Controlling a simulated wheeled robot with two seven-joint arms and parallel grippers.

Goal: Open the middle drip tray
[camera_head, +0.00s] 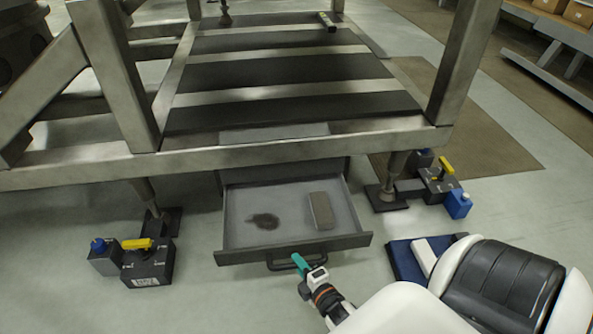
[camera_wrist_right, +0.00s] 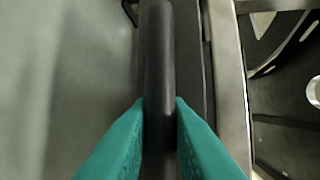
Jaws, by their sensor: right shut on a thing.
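The middle drip tray (camera_head: 290,200) is a grey drawer under the metal frame, pulled out toward me in the head view. A dark stain and a grey block (camera_head: 321,210) lie on its floor. Its dark bar handle (camera_head: 283,263) is on the front panel. My right gripper (camera_head: 300,262) has teal fingers at the handle. In the right wrist view the handle bar (camera_wrist_right: 159,70) runs between the two teal fingers (camera_wrist_right: 160,125), which are shut on it. My left gripper is not in view.
The metal frame (camera_head: 250,160) stands over the tray on legs. A dark box with a yellow lever (camera_head: 148,266) sits at the left leg, and a similar one (camera_head: 437,184) at the right leg. A blue mat (camera_head: 403,263) lies right of the tray. The floor in front is clear.

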